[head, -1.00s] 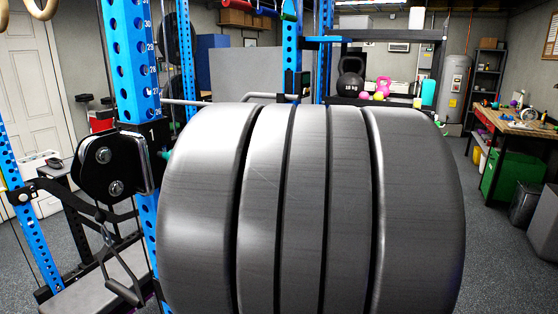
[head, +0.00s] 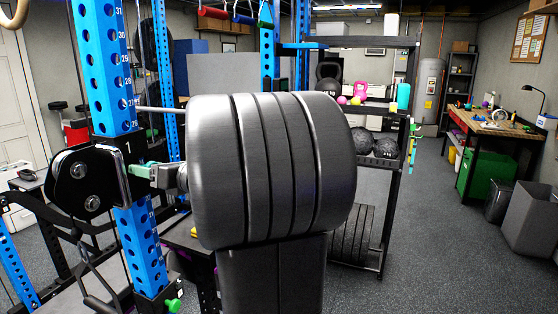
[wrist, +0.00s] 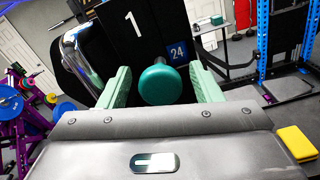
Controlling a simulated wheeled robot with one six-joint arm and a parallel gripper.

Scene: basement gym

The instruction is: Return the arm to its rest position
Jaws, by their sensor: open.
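My gripper (wrist: 160,72) is open, with one pale green finger on each side of a teal round knob (wrist: 159,85). Gaps show between the knob and both fingers, and nothing is held. The knob is in front of a black carriage (wrist: 133,30) marked 1, with a blue 24 label beside it. In the head view my gripper (head: 143,170) is at the right side of this black carriage (head: 85,182) on the blue rack upright (head: 103,70). My large grey arm links fill the middle of the head view and hide what is behind them.
A black shelf rack with kettlebells (head: 329,72) and dark balls (head: 366,142) stands behind my arm. A workbench (head: 497,129), a green bin (head: 487,172) and a grey bin (head: 528,215) are at the right. Open floor (head: 430,235) lies between. A yellow block (wrist: 297,143) shows in the wrist view.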

